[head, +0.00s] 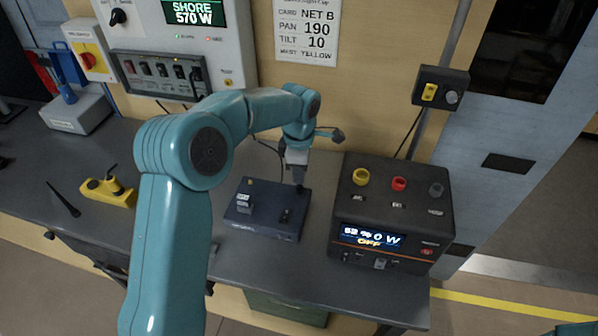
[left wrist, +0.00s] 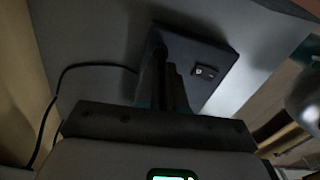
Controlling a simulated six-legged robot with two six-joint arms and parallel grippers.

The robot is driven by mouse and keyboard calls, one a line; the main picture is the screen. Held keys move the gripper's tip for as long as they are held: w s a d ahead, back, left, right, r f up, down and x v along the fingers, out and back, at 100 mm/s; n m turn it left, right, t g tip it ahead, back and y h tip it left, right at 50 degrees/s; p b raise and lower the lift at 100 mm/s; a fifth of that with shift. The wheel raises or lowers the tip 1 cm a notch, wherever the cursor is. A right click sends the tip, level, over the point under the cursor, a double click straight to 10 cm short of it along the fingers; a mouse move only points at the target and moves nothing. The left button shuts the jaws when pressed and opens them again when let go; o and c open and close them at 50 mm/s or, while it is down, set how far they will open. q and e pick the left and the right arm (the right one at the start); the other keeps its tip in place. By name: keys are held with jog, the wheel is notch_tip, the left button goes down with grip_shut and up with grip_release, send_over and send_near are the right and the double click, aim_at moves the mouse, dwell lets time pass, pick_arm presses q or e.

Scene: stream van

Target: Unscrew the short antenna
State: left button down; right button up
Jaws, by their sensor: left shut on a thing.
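A dark blue box (head: 262,226) lies on the bench below my left gripper, with small fittings and a switch on its top. My left gripper (head: 299,186) points down at the box's back right corner and is shut on a thin dark upright piece there, which looks like the short antenna. The fingers mostly hide that piece. In the left wrist view the dark fingers (left wrist: 170,88) reach to the edge of the box (left wrist: 215,52), beside its switch. My right gripper is not in view.
A black power unit (head: 392,205) with coloured knobs stands right of the box. At left are a yellow device (head: 106,191) with a black stub, a thin black rod (head: 64,200) and a grey case (head: 75,112). Wall panels stand behind; some bench is clear left of the box.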

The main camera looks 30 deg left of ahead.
pick_arm(q)
jog(key=shift+n+b, duration=0.45)
jog(key=shift+n, duration=1.55)
jog(key=shift+n+b, duration=0.45)
jog(key=shift+n, duration=1.55)
